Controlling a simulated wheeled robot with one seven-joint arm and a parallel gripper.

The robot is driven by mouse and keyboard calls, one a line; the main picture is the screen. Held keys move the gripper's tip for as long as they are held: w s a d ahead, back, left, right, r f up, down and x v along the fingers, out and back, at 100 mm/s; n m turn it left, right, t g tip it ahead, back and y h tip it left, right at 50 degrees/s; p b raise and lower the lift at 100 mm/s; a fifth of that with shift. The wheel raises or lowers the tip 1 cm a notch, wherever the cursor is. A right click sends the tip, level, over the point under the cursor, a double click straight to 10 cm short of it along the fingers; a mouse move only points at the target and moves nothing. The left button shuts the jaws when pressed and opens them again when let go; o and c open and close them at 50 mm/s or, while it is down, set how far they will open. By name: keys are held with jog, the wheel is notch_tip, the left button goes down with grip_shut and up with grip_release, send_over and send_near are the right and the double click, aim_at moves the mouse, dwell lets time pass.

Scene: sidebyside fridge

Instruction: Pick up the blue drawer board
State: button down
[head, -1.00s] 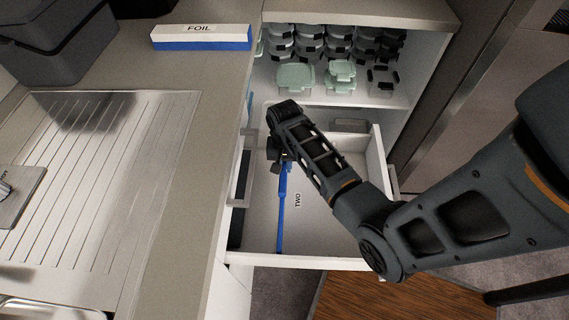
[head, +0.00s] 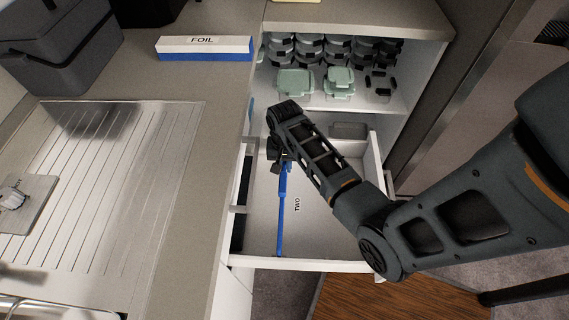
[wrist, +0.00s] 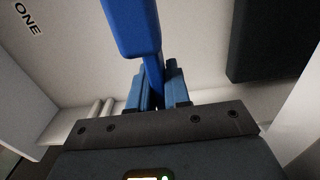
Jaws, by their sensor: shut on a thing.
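The blue drawer board (head: 281,222) is a long thin blue piece standing on edge in the open white drawer, running front to back. My gripper (head: 284,160) reaches down into the drawer at the board's far end. In the wrist view the board (wrist: 134,25) passes between the two blue fingers of my gripper (wrist: 158,92), which are shut on it. In the head view the fingertips are mostly hidden by the wrist. I cannot tell whether the board touches the drawer floor.
The white drawer (head: 300,263) has the word TWO on its floor at right and a dark tray (head: 240,205) at left. A shelf with green-lidded containers (head: 295,82) is behind. The counter (head: 185,220) edge is close on the left, with a foil box (head: 205,48) on it.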

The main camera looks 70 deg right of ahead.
jog(key=shift+r, duration=0.35)
jog(key=shift+r+p, duration=1)
jog(key=shift+r, duration=0.95)
jog(key=shift+s, duration=0.15)
